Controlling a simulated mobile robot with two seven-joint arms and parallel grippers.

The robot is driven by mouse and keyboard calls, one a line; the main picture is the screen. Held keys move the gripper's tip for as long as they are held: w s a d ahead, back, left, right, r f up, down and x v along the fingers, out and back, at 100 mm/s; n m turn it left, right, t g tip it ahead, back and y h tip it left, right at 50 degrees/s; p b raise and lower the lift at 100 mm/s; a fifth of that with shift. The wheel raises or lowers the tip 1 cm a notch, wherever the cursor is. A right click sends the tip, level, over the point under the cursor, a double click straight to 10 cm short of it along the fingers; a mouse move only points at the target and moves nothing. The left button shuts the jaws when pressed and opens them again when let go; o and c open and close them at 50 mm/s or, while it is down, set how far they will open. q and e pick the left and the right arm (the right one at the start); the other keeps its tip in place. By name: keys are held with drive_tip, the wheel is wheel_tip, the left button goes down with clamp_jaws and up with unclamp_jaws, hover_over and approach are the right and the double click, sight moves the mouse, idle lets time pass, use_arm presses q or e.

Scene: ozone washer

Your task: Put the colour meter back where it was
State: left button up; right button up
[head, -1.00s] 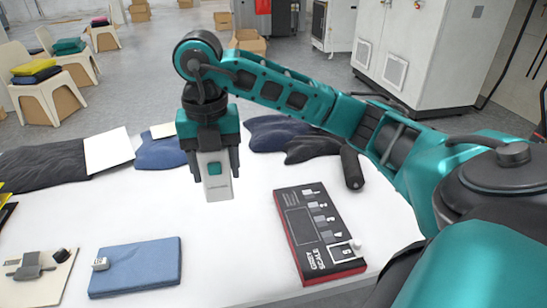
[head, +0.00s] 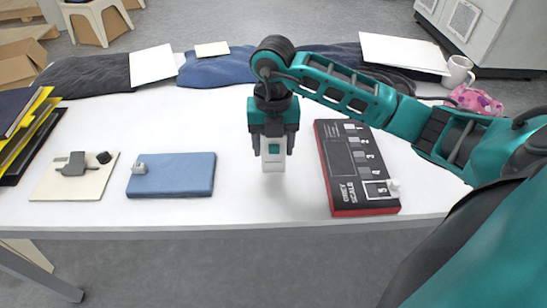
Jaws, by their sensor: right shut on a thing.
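My left gripper is not in view.
A beige board (head: 52,186) with a grey clamp-like part lies at left, beside yellow and dark folders (head: 22,135). Dark and blue garments (head: 215,68), white sheets and a mug (head: 458,72) line the back. The table's middle (head: 230,120) is clear.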

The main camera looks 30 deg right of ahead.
sight(273, 158)
drive_tip(key=shift+f, duration=2.15)
drive_tip(key=shift+f+b, duration=0.1)
drive_tip(key=shift+b, duration=0.2)
drive_tip(key=o, duration=1)
drive_tip(key=shift+f, duration=0.1)
drive_tip(key=shift+c, duration=0.2)
drive_tip(key=o, duration=0.5)
drive_tip(key=shift+c, duration=0.2)
